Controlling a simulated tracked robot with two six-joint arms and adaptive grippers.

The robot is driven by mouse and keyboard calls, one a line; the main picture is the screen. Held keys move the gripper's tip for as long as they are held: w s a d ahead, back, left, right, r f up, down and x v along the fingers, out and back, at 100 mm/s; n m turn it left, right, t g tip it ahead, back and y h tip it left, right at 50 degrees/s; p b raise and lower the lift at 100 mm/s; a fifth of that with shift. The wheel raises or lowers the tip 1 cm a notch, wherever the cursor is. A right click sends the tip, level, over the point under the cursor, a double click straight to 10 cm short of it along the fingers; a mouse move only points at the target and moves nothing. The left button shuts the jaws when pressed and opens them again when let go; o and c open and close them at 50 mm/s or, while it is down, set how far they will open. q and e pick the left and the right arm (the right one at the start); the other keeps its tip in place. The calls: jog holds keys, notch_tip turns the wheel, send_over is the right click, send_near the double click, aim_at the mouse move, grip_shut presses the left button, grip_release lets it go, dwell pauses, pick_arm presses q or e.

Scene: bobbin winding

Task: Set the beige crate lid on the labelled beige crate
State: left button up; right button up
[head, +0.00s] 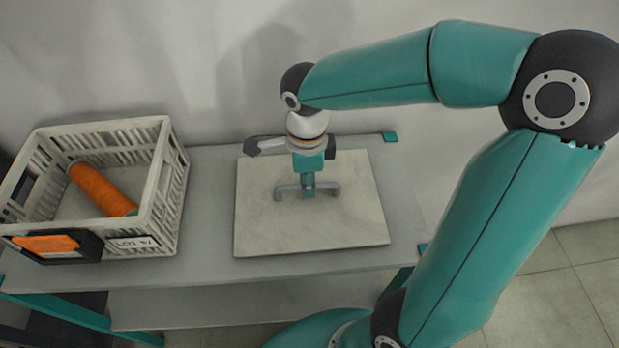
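The beige crate lid (355,215) lies flat on the grey table, right of the crate. A low grey handle-like bar (286,190) shows on its middle. My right gripper (308,188) points down over the lid's centre, with its teal lower part at the bar. Whether its fingers are closed on the bar cannot be told. The labelled beige crate (165,190) stands open on the left of the table, with slatted walls and a white label (135,244) on its front. An orange bobbin (100,188) lies tilted inside it. My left gripper is not in view.
The grey table (210,225) has a narrow clear strip between crate and lid. A pale wall (200,60) rises close behind. A dark-framed orange patch (48,243) is on the crate's front. A lower shelf (240,302) runs beneath. Tiled floor lies at right.

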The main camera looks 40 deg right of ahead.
grip_shut()
notch_tip(320, 180, up, 5)
jog(key=p, duration=0.3)
jog(key=shift+p, duration=0.4)
